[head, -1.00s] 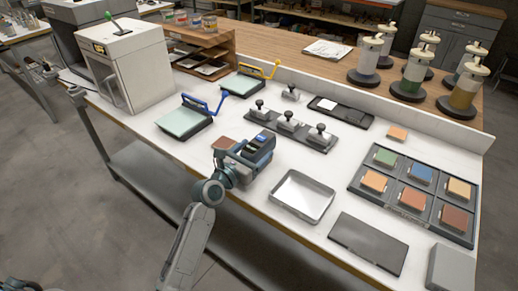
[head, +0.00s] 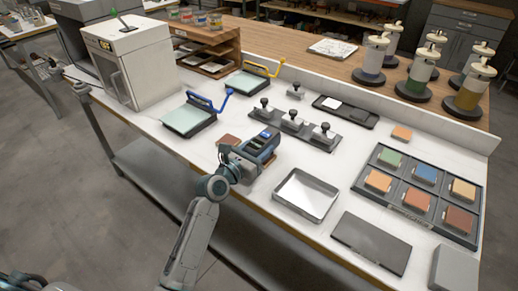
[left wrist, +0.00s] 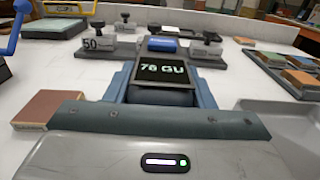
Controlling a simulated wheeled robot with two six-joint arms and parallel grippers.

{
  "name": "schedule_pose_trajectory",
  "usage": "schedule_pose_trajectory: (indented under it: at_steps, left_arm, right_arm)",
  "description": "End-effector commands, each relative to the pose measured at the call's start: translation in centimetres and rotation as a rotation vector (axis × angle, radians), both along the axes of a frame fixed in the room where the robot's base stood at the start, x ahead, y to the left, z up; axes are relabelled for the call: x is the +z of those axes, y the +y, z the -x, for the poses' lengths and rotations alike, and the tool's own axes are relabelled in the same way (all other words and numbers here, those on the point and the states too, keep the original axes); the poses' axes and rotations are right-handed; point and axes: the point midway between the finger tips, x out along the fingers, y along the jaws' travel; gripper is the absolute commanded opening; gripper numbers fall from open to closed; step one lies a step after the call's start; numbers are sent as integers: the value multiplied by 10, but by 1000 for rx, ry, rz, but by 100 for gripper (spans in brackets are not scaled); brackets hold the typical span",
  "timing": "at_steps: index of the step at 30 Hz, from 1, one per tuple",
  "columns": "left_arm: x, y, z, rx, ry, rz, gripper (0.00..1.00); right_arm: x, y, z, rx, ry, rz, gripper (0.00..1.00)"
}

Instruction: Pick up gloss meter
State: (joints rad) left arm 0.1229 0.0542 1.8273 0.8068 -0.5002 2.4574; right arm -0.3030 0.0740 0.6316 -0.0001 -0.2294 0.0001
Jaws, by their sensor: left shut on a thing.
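The gloss meter (head: 262,145) is a dark blue-grey box near the middle of the white bench in the head view. In the left wrist view its screen (left wrist: 164,71) reads about "78 GU", and a blue part shows behind the screen. My left gripper (head: 242,162) is shut on the gloss meter from its near side. The jaws cover part of its body. I cannot tell whether its underside touches the bench. My right gripper is not in view.
A red-brown block (head: 229,140) lies close beside the gripper. A metal tray (head: 307,210) is to the right, and a rack with several black-knobbed weights (head: 292,137) is behind. A dark flat plate (head: 371,241) and a rack of colored tiles (head: 417,211) lie farther right.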

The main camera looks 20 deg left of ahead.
Motion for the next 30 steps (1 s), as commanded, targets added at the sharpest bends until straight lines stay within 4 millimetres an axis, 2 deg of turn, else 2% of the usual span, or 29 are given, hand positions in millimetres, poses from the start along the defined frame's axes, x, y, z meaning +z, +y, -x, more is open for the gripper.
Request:
schedule_pose_trajectory:
  at_steps: [7,9,21,25,30]
  left_arm:
    - [33,0,1,0,-8,0,8]
    - [30,-3,17,-1,-4,1,8]
    - [39,-17,119,0,-3,2,8]
    - [41,-21,140,0,-3,2,8]
    - [43,-23,155,0,-4,1,8]
  right_arm:
    - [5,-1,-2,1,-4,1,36]
    - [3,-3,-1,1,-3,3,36]
    - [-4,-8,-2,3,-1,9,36]
    - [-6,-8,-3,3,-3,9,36]
    - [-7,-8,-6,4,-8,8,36]
